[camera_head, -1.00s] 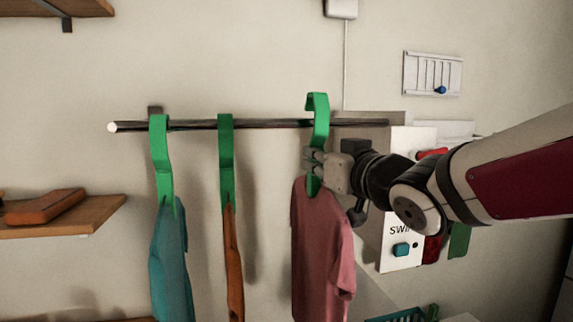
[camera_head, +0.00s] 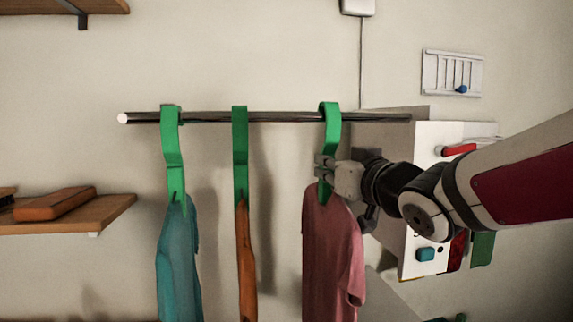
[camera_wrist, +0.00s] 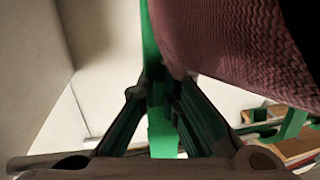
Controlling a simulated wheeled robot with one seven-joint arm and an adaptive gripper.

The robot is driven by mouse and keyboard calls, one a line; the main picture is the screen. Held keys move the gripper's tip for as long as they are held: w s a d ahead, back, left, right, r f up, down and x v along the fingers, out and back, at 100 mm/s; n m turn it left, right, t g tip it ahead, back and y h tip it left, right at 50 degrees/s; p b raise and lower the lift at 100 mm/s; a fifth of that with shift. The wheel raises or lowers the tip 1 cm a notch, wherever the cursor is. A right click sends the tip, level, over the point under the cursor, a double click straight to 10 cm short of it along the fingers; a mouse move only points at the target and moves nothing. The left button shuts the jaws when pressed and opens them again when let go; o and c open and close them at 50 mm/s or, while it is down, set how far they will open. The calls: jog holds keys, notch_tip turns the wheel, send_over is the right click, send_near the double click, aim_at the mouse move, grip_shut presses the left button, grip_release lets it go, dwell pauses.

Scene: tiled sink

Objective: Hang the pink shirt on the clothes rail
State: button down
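The pink shirt (camera_head: 333,255) hangs from a green hanger (camera_head: 331,130) on the right part of the dark clothes rail (camera_head: 285,117). The hanger's hook top is at the rail and appears to lie over it; whether it bears on the rail I cannot tell. My gripper (camera_head: 327,172) is shut on the green hanger just below the rail, above the shirt's collar. In the wrist view, the green hanger (camera_wrist: 160,130) runs between my two fingers, and the pink shirt (camera_wrist: 235,40) fills the upper right.
A teal shirt (camera_head: 178,265) and an orange garment (camera_head: 246,265) hang on green hangers further left on the rail. A wooden shelf (camera_head: 110,211) is at the left. A white panel (camera_head: 418,240) with a blue button stands right, behind my arm.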

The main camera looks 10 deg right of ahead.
jog(key=shift+f, duration=0.1)
jog(key=c, duration=1.7)
grip_release()
jog(key=shift+s, duration=0.1)
jog(key=s, duration=0.4)
jog(key=s+d, duration=0.1)
jog(key=s, duration=0.2)
jog(key=s+d, duration=0.1)
jog(key=s, duration=0.3)
jog(key=shift+s+d, duration=0.15)
jog(key=shift+s, duration=0.2)
